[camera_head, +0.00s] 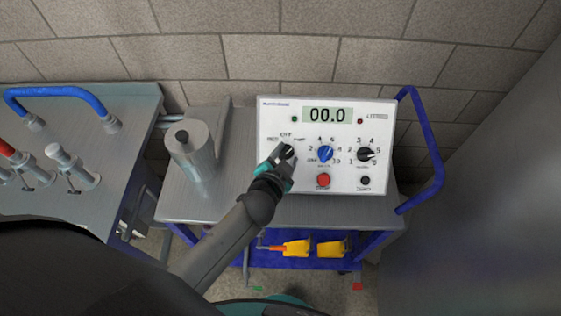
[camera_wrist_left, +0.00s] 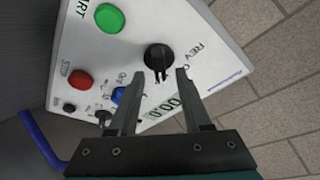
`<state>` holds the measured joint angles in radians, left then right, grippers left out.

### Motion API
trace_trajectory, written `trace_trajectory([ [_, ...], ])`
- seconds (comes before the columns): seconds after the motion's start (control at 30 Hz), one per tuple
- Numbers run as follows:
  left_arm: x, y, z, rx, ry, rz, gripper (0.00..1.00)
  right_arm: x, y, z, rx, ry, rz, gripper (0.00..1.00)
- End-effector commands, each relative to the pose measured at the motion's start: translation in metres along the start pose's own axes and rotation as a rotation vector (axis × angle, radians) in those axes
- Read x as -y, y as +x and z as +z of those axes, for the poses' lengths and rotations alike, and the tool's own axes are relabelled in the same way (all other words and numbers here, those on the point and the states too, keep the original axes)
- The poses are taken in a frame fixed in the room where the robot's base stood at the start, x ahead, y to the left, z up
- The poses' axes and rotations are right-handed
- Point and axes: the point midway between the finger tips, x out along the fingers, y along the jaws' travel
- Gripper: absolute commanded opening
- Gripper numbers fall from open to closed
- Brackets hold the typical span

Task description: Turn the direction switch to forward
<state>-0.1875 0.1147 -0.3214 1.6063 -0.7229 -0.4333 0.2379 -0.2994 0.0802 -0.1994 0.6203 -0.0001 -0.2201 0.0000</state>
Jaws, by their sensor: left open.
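The white control box (camera_head: 348,188) stands on the cart and its display reads 00.0. Its direction switch is a black knob (camera_wrist_left: 157,55) at the panel's upper left in the head view, with small labels around it. In the wrist view the knob's ridge points down the picture, between my jaws. REV shows to its right; part of another label is hidden by a finger, so I cannot tell the setting. My left gripper (camera_head: 280,160) is open, its fingertips (camera_wrist_left: 157,73) on either side of the knob with gaps visible. My right gripper is not in view.
A blue knob (camera_head: 325,154), a black knob (camera_head: 366,154) and a red button (camera_head: 323,180) sit right of the switch. A green button (camera_wrist_left: 110,18) is close by. A metal cylinder (camera_head: 191,150) stands left of the box. A blue handle (camera_head: 432,180) rises at right.

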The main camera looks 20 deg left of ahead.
Motion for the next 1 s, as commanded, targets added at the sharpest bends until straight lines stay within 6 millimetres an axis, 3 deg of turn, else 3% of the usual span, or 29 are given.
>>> trace_trajectory([
  [0.17,0.000,-0.018,0.001,0.002,-0.001,0.001,0.49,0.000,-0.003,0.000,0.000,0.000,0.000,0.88],
  [0.8,0.000,-0.124,0.000,0.001,-0.001,0.000,0.49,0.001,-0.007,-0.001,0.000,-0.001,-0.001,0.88],
  [1.0,0.000,-0.143,0.000,0.000,0.000,0.000,0.49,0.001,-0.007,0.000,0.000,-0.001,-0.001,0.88],
])
